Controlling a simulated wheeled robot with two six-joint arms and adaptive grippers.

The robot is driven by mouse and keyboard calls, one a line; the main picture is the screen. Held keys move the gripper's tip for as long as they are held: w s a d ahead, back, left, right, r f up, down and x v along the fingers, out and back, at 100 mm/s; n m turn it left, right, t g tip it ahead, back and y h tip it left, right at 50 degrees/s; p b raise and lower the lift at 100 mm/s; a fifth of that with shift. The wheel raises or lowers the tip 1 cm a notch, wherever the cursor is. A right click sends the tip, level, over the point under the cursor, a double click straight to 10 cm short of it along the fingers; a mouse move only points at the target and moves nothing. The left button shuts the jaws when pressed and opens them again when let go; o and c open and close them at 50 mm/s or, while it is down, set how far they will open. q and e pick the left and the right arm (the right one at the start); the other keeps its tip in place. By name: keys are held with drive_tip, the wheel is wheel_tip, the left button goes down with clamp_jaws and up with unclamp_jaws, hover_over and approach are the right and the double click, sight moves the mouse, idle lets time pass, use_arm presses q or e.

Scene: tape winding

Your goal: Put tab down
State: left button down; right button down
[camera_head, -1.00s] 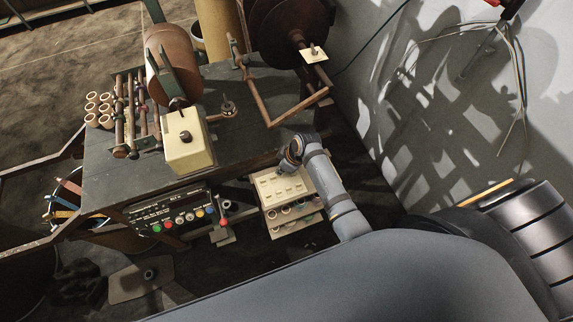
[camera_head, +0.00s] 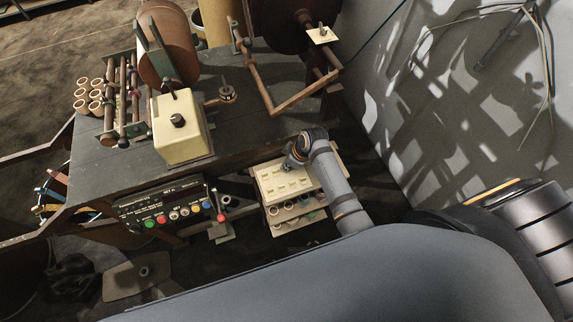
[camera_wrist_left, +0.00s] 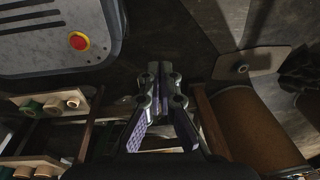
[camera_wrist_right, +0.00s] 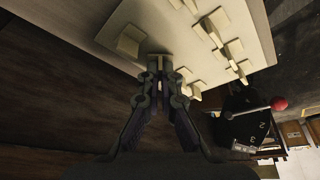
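A cream tray (camera_head: 262,172) with several small raised cream tabs (camera_head: 278,184) on top stands right of the control panel in the head view. My right gripper (camera_head: 288,166) points down at this tray. In the right wrist view the fingertips (camera_wrist_right: 160,65) are close together at the tray's underside-lit surface (camera_wrist_right: 152,16), beside a tab (camera_wrist_right: 131,40). Something cream shows between the fingers; I cannot tell whether it is a held tab or the tray behind. My left gripper (camera_wrist_left: 161,72) shows only in its wrist view, its fingertips together with no object visible between them.
The winding bench (camera_head: 235,130) carries a cream block (camera_head: 178,148), rollers and a brown spool (camera_head: 165,45). A control panel (camera_head: 172,212) with a red-knobbed lever (camera_head: 221,218) is on its front. Cardboard rings (camera_head: 82,95) stand at left. A grey wall (camera_head: 470,110) bounds the right.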

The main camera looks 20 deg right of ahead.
drive_tip(key=c, duration=1.8)
unclamp_jaws()
drive_tip(key=shift+f, duration=0.15)
use_arm(q)
drive_tip(key=shift+s+d+f, duration=0.1)
drive_tip(key=shift+s+f, duration=0.05)
drive_tip(key=shift+s, duration=0.8)
use_arm(e)
drive_tip(key=shift+d+r, duration=0.1)
drive_tip(key=shift+r, duration=0.25)
use_arm(q)
drive_tip(key=shift+w+r+p, duration=0.3)
drive_tip(key=shift+r+p, duration=0.1)
use_arm(e)
drive_tip(key=v, duration=1.1)
drive_tip(key=shift+r, duration=0.3)
drive_tip(key=shift+s+d, duration=0.15)
